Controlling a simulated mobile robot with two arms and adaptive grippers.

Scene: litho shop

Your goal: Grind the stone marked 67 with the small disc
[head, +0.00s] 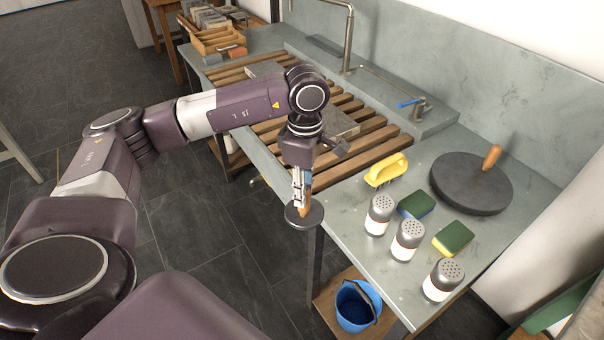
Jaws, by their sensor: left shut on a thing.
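My left gripper (301,192) is shut on the upright wooden handle of the small dark disc (304,217). The disc hangs flat in front of the sink bench's front edge, apart from the stones. One grey stone (341,123) lies on the wooden slats (366,145), partly behind my left wrist. Another grey stone (264,69) lies farther back on the slats, partly behind my arm. I cannot read a number on either stone. My right gripper is not in view.
On the bench's right (345,215) stand several shakers (406,240), a yellow brush (386,170), two sponges (453,237) and a large dark disc (470,185) with a wooden handle. A tap (348,40) rises behind the slats. A blue bucket (357,306) stands below.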

